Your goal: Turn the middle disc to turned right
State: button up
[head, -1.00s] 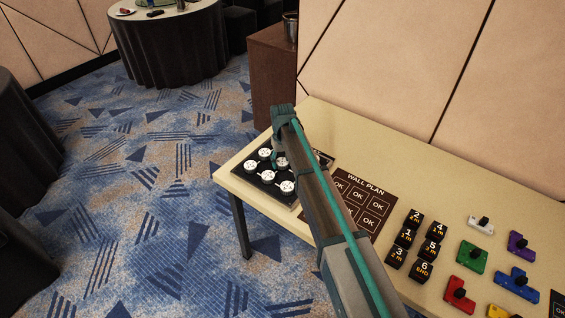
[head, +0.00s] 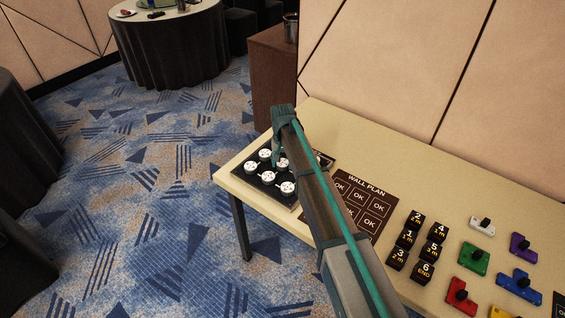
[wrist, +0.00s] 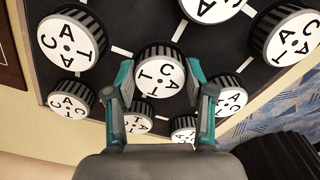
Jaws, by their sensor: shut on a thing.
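The middle disc (wrist: 158,75) is a white-faced knob with black letters and a ribbed dark rim. It sits on a dark board (wrist: 118,22) among several similar discs. My gripper (wrist: 159,72) is shut on the middle disc, with a teal finger on its left and right sides. In the head view the middle disc (head: 282,163) is partly hidden by my gripper (head: 278,158). The board (head: 278,197) lies at the left end of the table.
Neighbouring discs (wrist: 70,40) stand close around my fingers. A wall plan sheet (head: 365,185) lies right of the board. Black numbered blocks (head: 407,237) and coloured pieces (head: 473,257) stand further right. The table's back strip (head: 385,145) is clear.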

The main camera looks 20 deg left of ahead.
aim_at(282, 163)
jog(key=o, duration=1.2)
jog(key=shift+c, duration=0.2)
notch_tip(282, 163, up, 12)
